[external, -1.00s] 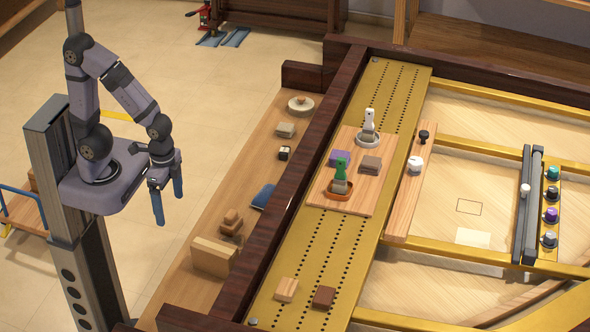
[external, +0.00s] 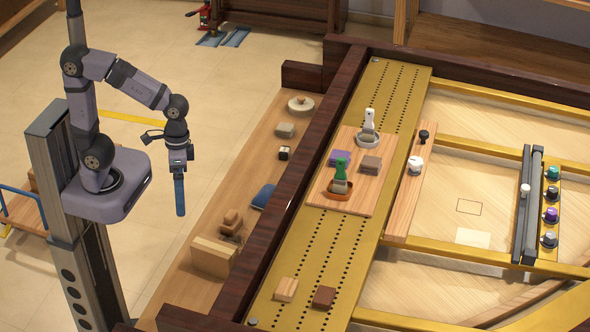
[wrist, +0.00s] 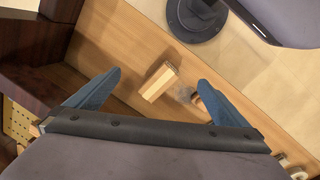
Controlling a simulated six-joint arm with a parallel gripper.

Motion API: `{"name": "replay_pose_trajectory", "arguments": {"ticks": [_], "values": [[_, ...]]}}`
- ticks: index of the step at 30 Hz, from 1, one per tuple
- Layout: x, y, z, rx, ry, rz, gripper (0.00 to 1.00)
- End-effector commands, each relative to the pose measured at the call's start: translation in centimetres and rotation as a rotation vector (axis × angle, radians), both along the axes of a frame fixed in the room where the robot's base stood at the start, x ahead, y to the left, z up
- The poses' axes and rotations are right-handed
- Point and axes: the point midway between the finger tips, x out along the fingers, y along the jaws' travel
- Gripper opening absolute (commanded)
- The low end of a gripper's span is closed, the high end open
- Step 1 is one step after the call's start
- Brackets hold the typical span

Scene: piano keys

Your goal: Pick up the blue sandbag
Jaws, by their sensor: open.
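The blue sandbag (external: 263,196) lies on the wooden ledge beside the dark wooden rail in the external view. I cannot make it out in the wrist view. My gripper (external: 180,213) points down with blue fingers, to the left of the sandbag and apart from it. Its fingers overlap in the external view. In the wrist view my gripper (wrist: 159,77) shows its two blue fingers spread wide, with nothing held between them.
On the ledge, a pale wooden block (external: 212,257) and small brown blocks (external: 231,221) lie nearer than the sandbag. A dark cube (external: 284,153), a grey block (external: 285,130) and a round disc (external: 300,104) lie farther. The dark rail (external: 290,190) rises along the right.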

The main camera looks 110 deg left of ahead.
Motion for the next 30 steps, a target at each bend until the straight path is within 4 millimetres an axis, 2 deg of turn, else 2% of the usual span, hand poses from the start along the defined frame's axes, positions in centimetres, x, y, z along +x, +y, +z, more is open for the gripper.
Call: {"name": "replay_pose_trajectory", "arguments": {"ticks": [1,5,8,11,14,15,18,21,24,30], "values": [[0.9,0.7,-1.2,-0.033,0.004,0.110,1.00],[3.5,2.9,-2.3,-0.155,0.013,0.452,1.00],[6.0,5.7,-3.0,-0.279,0.018,0.753,1.00],[8.2,9.4,-3.2,-0.422,0.019,1.046,1.00],[9.8,13.9,-3.1,-0.579,0.014,1.314,1.00],[10.2,16.0,-2.9,-0.646,0.009,1.416,1.00],[10.6,20.8,-2.3,-0.811,-0.002,1.629,1.00],[10.3,24.7,-1.5,-0.946,-0.014,1.770,1.00],[9.6,27.7,-0.9,-1.054,-0.024,1.869,1.00],[7.8,32.5,0.0,-1.232,-0.045,2.001,1.00]]}}
